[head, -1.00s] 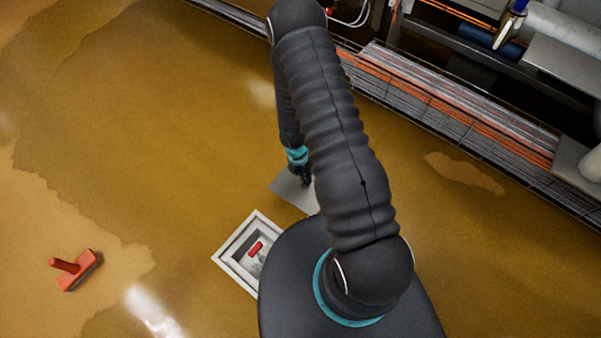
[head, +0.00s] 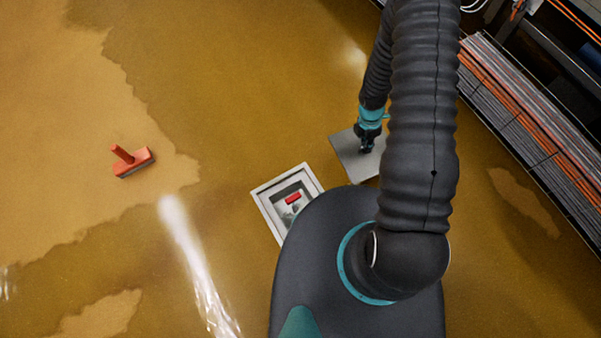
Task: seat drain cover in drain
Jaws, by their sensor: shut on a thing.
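The drain (head: 264,200) is a square opening with a pale frame in the floor, left of my base and partly hidden by it. The drain cover (head: 349,162) is a flat grey square plate to the right of and a little beyond the drain. My gripper (head: 367,146) is shut on the drain cover from above, near its upper right part. My arm hides the cover's right side. The cover is apart from the drain in the picture; I cannot tell its height above the floor.
A small red object (head: 293,199) shows inside the drain. A red brush (head: 131,161) lies on the wet floor at the left. A rack with grey and orange lines (head: 540,130) runs along the right.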

